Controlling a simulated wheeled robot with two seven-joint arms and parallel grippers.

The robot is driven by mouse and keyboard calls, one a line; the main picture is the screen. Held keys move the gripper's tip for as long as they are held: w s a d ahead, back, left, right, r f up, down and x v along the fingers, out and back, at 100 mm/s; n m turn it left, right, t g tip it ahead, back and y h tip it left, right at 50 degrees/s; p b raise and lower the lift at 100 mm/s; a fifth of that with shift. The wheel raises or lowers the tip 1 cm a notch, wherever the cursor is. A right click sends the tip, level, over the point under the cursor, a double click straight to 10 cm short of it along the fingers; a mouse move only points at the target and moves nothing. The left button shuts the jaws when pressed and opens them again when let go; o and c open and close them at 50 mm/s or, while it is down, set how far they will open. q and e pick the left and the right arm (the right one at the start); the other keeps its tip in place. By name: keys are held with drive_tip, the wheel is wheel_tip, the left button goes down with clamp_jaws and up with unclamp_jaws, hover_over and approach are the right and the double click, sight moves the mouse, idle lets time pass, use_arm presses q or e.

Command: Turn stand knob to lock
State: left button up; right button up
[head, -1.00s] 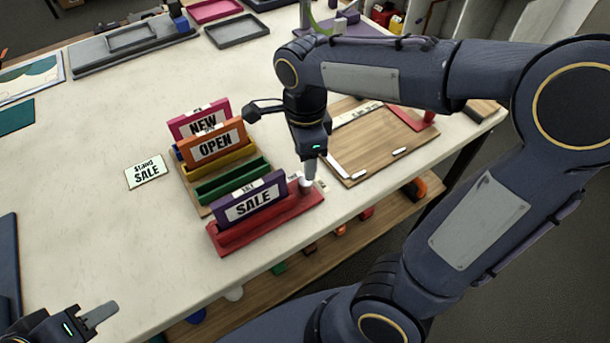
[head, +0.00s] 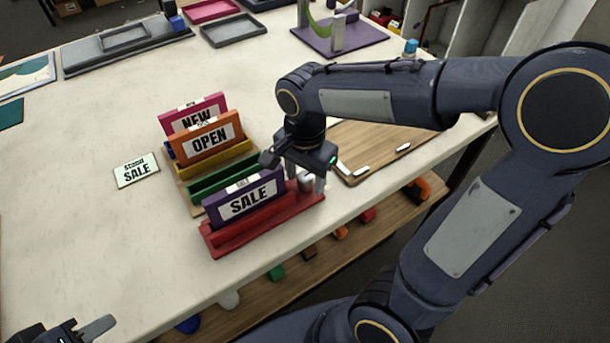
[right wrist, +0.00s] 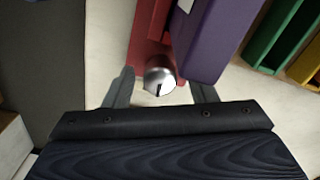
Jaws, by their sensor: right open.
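The red stand (head: 262,228) lies at the table's front edge with the purple SALE sign (head: 245,198) upright in its slot. The silver stand knob (head: 306,182) is at the stand's right end; in the right wrist view the round knob (right wrist: 160,80) shows a dark line on its face. My right gripper (head: 307,178) is over that end, pointing down. In the right wrist view its open fingers (right wrist: 161,91) are on either side of the knob, with visible gaps. My left gripper (head: 82,330) is at the bottom left corner, mostly cut off, away from the stand.
A rack with the pink NEW sign (head: 193,112) and orange OPEN sign (head: 206,140) stands just behind the stand. A "Stand SALE" card (head: 137,170) lies to its left. A wooden board (head: 375,150) is right of my right gripper.

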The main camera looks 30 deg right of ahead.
sight(306, 176)
drive_tip(key=c, duration=1)
drive_tip(key=shift+m, duration=0.7)
drive_tip(key=o, duration=1)
wheel_tip(306, 176, up, 8)
drive_tip(key=shift+f+p, duration=0.15)
drive_tip(key=shift+p, duration=0.35)
